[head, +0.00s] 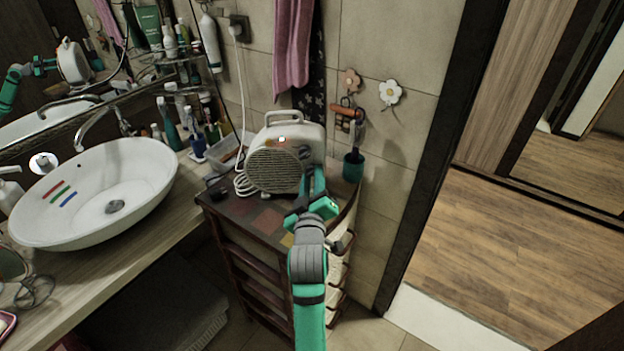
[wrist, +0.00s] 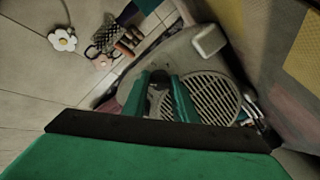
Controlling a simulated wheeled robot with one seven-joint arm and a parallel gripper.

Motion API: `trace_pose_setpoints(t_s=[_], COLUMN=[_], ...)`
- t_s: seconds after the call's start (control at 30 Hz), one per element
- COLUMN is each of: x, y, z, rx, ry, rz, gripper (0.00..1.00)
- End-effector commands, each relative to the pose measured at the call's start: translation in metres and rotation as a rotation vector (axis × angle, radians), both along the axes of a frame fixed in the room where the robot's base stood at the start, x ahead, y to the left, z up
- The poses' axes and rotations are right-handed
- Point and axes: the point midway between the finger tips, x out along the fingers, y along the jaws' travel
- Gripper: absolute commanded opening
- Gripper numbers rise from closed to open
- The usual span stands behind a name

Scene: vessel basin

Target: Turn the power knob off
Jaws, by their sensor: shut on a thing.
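A white fan heater (head: 272,170) with a round front grille and a top handle stands on the small cabinet. A small red light shows on its top. My gripper (head: 314,182) is at the heater's right side. The knob's pointer and markings cannot be made out.
The cabinet (head: 243,212) has a patchwork top. The basin (head: 100,190) and several bottles are farther left. The floor at right is clear.

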Motion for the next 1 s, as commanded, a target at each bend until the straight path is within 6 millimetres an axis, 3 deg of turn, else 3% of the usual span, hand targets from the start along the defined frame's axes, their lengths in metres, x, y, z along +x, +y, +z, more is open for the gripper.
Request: trace_pose_setpoints(t_s=[0.5,1.0], x=[-0.0001,-0.0001], y=[-0.0019,-0.0018], z=[0.0004,0.0010], rx=[-0.458,-0.677], ry=[0.052,0.076], rz=[-0.001,0.000], gripper=[0.03,0.03])
